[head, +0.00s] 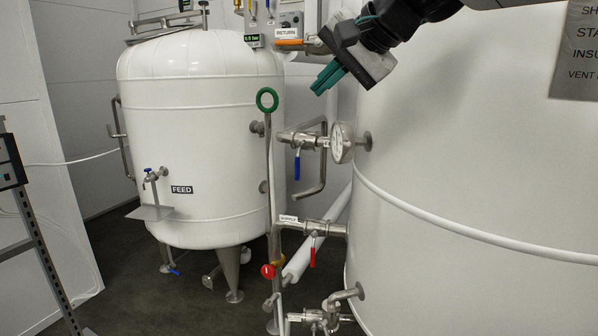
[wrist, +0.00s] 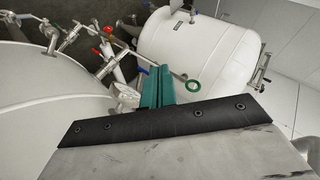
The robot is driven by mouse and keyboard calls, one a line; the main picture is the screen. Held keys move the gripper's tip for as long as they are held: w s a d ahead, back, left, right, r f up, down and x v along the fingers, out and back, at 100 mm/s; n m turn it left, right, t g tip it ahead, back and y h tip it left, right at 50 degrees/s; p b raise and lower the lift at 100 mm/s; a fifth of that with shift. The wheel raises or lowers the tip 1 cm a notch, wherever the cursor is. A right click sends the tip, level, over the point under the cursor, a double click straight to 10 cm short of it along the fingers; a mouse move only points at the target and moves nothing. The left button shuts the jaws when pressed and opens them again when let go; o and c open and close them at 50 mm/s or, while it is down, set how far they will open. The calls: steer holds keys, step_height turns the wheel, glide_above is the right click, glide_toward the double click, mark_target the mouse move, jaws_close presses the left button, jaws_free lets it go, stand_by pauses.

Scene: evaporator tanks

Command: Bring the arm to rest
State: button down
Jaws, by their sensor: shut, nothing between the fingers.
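My gripper (head: 328,78) is at the upper middle of the head view, in front of the white tanks. Its teal fingers point down and to the left and are shut with nothing between them. In the wrist view the fingers (wrist: 158,88) show closed together beyond the dark edge of the gripper body. They appear apart from the pipes and tanks. My dark arm comes in from the top right of the head view.
A white FEED tank (head: 200,110) stands at the left. A large white tank (head: 470,180) fills the right. Between them are a green ring handle (head: 267,100), a round gauge (head: 342,143), a blue-handled valve (head: 297,165) and a red-handled valve (head: 313,255). Dark floor (head: 140,290) is open at lower left.

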steer(key=s+d+f+n+g+h, duration=0.2)
steer(key=s+d+f+g+h, duration=0.1)
steer(key=s+d+f, duration=0.8)
steer(key=s+d+f+n+g+h, duration=0.2)
steer(key=s+d+f+g+h, duration=0.1)
steer(key=s+d+f, duration=0.8)
steer(key=s+f+h, duration=0.1)
steer(key=s+f, duration=0.4)
steer(key=f, duration=0.1)
steer(key=shift+s, duration=0.25)
steer(key=c, duration=2.1)
jaws_free()
steer(key=shift+d+f, duration=0.1)
steer(key=shift+c, duration=0.2)
